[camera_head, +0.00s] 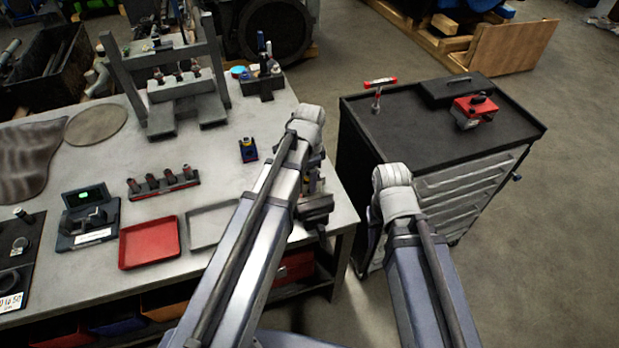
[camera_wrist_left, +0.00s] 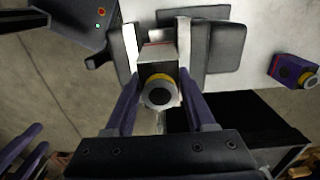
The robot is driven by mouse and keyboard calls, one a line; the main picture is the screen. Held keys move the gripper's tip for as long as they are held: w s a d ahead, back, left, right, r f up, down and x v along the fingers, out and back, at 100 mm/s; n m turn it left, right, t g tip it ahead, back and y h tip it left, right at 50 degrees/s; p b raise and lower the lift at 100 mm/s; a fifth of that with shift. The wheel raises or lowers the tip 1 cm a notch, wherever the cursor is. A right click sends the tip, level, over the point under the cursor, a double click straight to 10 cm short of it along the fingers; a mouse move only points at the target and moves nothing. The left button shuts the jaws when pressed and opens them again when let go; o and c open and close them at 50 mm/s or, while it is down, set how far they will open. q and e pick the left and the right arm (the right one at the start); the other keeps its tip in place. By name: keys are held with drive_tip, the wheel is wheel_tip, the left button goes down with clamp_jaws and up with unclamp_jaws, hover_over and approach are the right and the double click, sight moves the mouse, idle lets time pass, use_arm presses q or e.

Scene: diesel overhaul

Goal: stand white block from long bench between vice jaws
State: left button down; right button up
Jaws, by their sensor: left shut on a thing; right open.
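The white block (camera_wrist_left: 142,62) is in the left wrist view, with a yellow ring and a dark round cap on its near face. My left gripper (camera_wrist_left: 158,98) is shut on it, one purple finger on each side. The block is at the vice (camera_wrist_left: 226,46), between its two pale jaws; I cannot tell whether it touches them or rests on the vice. In the head view the vice (camera_head: 317,208) is at the bench's right edge, partly behind my left arm, which hides the block. My right gripper (camera_wrist_left: 24,152) shows open and empty at the lower left of the wrist view.
A blue block (camera_head: 248,150) with a yellow ring stands on the long bench (camera_head: 100,186), left of the vice. A red tray (camera_head: 150,242), a grey tray (camera_head: 198,236) and a press frame (camera_head: 170,85) are also there. A tool cabinet (camera_head: 420,115) stands right, across a gap.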

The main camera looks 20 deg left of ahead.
use_arm(q)
drive_tip(key=shift+f, duration=0.3)
unclamp_jaws()
idle(0.6)
drive_tip(key=shift+r+p, duration=3.8)
drive_tip(key=shift+r, duration=0.25)
drive_tip(key=shift+f, duration=0.1)
